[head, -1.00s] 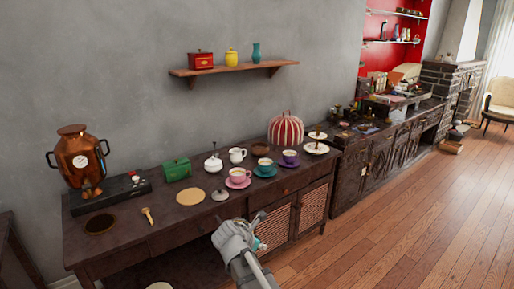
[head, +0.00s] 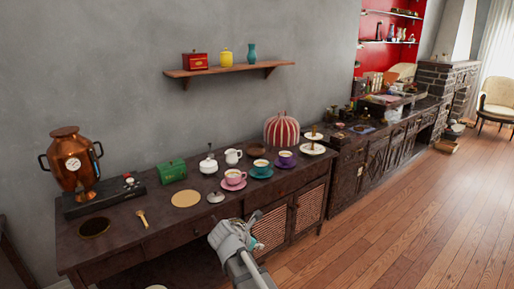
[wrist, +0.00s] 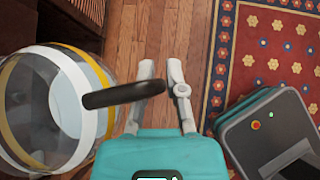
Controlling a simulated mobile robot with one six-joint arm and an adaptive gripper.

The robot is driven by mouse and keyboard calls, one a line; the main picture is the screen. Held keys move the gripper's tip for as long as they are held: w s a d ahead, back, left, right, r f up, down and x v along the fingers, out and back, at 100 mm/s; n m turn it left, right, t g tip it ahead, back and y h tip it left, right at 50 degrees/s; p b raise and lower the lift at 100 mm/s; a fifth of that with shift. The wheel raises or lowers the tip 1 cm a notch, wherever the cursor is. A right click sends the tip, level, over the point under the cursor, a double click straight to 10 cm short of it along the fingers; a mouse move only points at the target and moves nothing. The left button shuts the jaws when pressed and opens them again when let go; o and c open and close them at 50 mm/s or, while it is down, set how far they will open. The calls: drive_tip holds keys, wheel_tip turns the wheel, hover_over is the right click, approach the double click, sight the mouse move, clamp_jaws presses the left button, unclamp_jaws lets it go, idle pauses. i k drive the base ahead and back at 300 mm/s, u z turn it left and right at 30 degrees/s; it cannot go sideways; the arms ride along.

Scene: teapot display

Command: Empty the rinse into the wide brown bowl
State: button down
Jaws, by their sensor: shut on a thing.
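A wide, low brown bowl (head: 95,227) sits at the left end of the dark sideboard; its inside looks dark. My gripper (head: 228,236) is in front of the sideboard's front edge, well to the right of the bowl. In the wrist view my gripper (wrist: 162,80) is shut on the dark handle of a clear glass pot (wrist: 45,105) with yellow and white bands. The pot hangs to the left of the fingers. I cannot tell how much liquid is in it. In the head view I cannot make out the pot.
A copper urn (head: 74,160) stands behind the bowl. A wooden scoop (head: 142,218) and a round tan mat (head: 186,199) lie right of it. Coloured cups, a pink one (head: 234,178) among them, stand farther right. A patterned rug (wrist: 235,60) lies on the floor.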

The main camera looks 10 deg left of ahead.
sight(255, 151)
drive_tip(key=i, duration=0.9)
